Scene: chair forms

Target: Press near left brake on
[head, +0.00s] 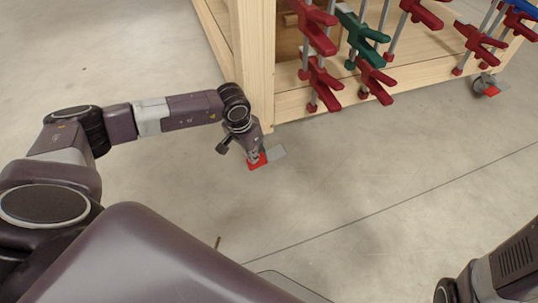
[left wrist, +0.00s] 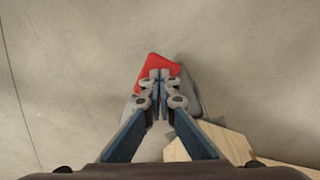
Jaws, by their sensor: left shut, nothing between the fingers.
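The near left brake is a red pedal (head: 258,162) on a grey caster at the bottom of the wooden rack's near left corner post. In the left wrist view the red pedal (left wrist: 152,68) lies at and beyond my fingertips. My left gripper (head: 254,156) is shut and empty, pointing down, with its tips over the red pedal. In the left wrist view the closed fingertips (left wrist: 160,76) overlap the pedal; I cannot tell whether they touch it. The gripper hides part of the pedal and caster. Of my right arm only a dark link shows at the lower right; its gripper is out of view.
The wooden rack (head: 256,60) stands close beside my left wrist. Red clamps (head: 321,84) and a green clamp (head: 361,37) hang along its side. The concrete floor (head: 400,170) is clear.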

